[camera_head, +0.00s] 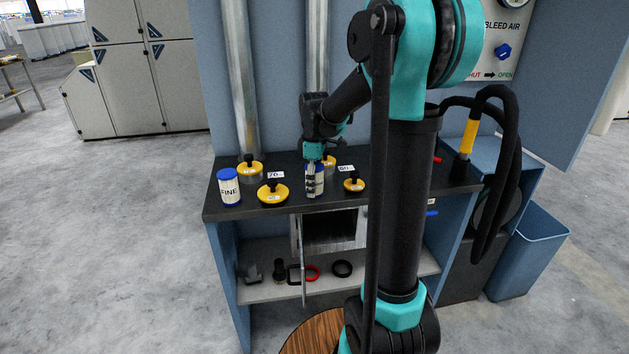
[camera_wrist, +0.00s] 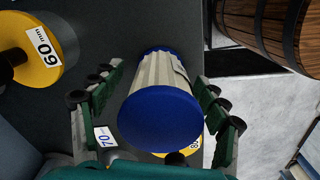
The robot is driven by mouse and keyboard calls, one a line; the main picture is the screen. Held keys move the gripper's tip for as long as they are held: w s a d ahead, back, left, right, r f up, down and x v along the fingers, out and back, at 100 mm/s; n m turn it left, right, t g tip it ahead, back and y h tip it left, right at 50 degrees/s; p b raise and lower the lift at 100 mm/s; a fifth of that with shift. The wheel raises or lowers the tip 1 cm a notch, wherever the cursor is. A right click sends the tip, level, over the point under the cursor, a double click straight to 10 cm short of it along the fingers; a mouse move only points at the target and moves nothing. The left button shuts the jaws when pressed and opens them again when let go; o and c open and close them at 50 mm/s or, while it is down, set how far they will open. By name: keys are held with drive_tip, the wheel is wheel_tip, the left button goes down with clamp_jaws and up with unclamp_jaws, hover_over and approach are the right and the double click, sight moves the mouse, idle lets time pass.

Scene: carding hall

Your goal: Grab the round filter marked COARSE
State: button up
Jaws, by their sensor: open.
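A round pleated filter with blue end caps (camera_wrist: 160,90) stands between the spread fingers of my gripper (camera_wrist: 158,108) in the wrist view. Gaps show on both sides of it. In the head view this filter (camera_head: 319,183) is partly hidden behind my gripper (camera_head: 311,178) on the dark bench top. Only an edge of its label shows, so I cannot read its marking. A second blue-and-white filter (camera_head: 229,188), marked FINE, stands upright at the bench's left end.
Yellow discs with black knobs (camera_head: 273,193), (camera_head: 354,184), (camera_head: 250,168) stand around on the bench (camera_head: 228,212). The lower shelf (camera_head: 265,292) holds rings and small dark parts. A wooden barrel (camera_head: 312,333) stands in front. A blue bin (camera_head: 527,250) stands right.

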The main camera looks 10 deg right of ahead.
drive_tip(key=shift+f, duration=0.2)
drive_tip(key=c, duration=1.3)
drive_tip(key=shift+r, duration=0.1)
